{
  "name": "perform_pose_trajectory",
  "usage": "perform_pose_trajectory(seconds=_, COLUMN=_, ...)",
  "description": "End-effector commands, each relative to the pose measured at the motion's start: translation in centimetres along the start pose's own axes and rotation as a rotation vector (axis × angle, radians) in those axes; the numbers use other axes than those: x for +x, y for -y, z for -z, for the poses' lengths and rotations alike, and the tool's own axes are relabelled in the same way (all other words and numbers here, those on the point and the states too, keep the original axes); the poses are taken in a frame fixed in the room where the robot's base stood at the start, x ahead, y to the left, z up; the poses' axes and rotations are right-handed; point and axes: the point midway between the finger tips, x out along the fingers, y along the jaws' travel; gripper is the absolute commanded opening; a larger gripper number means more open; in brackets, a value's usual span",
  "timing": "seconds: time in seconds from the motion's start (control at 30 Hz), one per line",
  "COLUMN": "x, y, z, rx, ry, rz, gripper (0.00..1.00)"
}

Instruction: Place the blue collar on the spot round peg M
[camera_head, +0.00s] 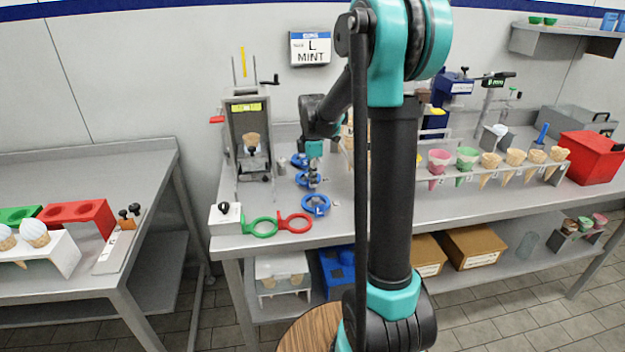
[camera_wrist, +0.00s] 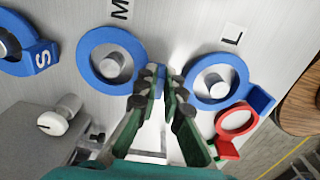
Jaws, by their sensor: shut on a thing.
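The blue collar (camera_wrist: 88,46) beside the letter M is a ring with a small block-like tab. In the wrist view its ring surrounds a grey round peg (camera_wrist: 113,66). My gripper (camera_wrist: 164,84) is shut on the tab at the ring's right side. The collar also shows in the head view (camera_head: 302,178), under my gripper (camera_head: 313,180). I cannot tell whether it rests on the table or hangs just above it; the fingers hide part of the tab.
A blue collar by L (camera_wrist: 196,66) sits around a peg close to my right finger. Another, marked S (camera_wrist: 43,57), is at the left. A red ring (camera_head: 295,222) and green ring (camera_head: 259,226) lie near the table's front. A press (camera_head: 250,135) stands left behind.

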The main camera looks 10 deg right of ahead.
Motion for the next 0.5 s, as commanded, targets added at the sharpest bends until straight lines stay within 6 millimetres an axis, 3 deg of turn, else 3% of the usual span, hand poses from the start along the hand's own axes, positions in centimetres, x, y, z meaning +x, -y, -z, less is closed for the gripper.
perform_pose_trajectory(seconds=0.23, x=0.28, y=0.00, z=0.00, rx=0.000, ry=0.000, rz=0.000, gripper=0.00)
perform_pose_trajectory(seconds=0.27, x=0.24, y=0.01, z=0.00, rx=0.000, ry=0.000, rz=0.000, gripper=0.11)
perform_pose_trajectory(seconds=0.4, x=0.22, y=0.00, z=0.00, rx=0.000, ry=0.000, rz=0.000, gripper=0.28)
perform_pose_trajectory(seconds=0.5, x=0.21, y=0.00, z=0.00, rx=0.000, ry=0.000, rz=0.000, gripper=0.28)
